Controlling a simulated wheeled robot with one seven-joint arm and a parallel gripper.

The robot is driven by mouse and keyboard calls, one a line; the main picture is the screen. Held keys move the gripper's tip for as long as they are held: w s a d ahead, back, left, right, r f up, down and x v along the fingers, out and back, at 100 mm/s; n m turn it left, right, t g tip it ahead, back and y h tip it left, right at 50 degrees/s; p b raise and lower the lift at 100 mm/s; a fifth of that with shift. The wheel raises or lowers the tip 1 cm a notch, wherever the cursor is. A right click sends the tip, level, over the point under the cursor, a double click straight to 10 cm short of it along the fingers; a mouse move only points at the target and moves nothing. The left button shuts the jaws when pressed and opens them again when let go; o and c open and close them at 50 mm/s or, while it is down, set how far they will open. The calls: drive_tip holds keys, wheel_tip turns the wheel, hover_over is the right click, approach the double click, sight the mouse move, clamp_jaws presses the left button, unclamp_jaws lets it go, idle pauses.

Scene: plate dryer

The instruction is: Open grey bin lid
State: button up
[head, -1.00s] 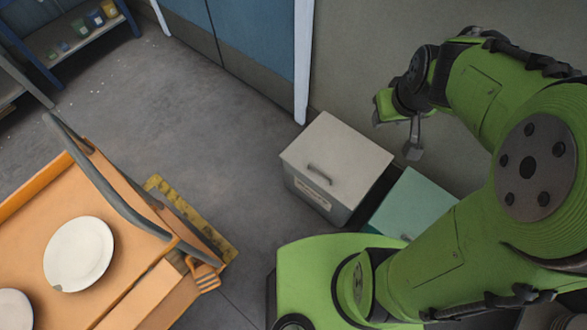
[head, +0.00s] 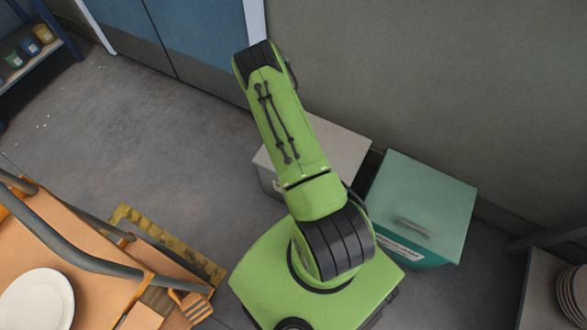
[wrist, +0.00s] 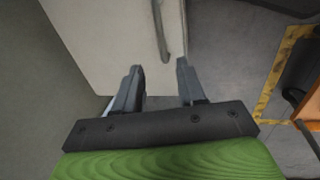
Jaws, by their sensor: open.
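The grey bin (head: 345,152) stands on the floor against the wall, largely hidden behind my arm in the head view. Its pale lid (wrist: 100,40) fills the upper left of the wrist view and looks closed. The bar handle (wrist: 160,32) runs along the lid near its right edge. My gripper (wrist: 160,86) is open and empty, with its two fingers apart near the lid's lower edge in the picture. The handle lies ahead of the gap between the fingers. I see no contact, and the height above the lid is unclear. The gripper is hidden in the head view.
A green bin (head: 425,205) with a closed lid stands right of the grey bin. An orange cart (head: 85,300) with a white plate (head: 38,300) is at lower left. A plate stack (head: 573,292) is at far right. Open floor lies left of the bins.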

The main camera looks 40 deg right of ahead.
drive_tip(key=f+b, duration=0.1)
drive_tip(key=f, duration=0.3)
drive_tip(key=d+f+b, duration=0.1)
drive_tip(key=f+b, duration=0.1)
drive_tip(key=f, duration=0.2)
drive_tip(key=w+d+f+b, duration=0.1)
drive_tip(key=f, duration=0.4)
drive_tip(key=shift+d+b, duration=0.2)
drive_tip(key=shift+b, duration=0.2)
clamp_jaws()
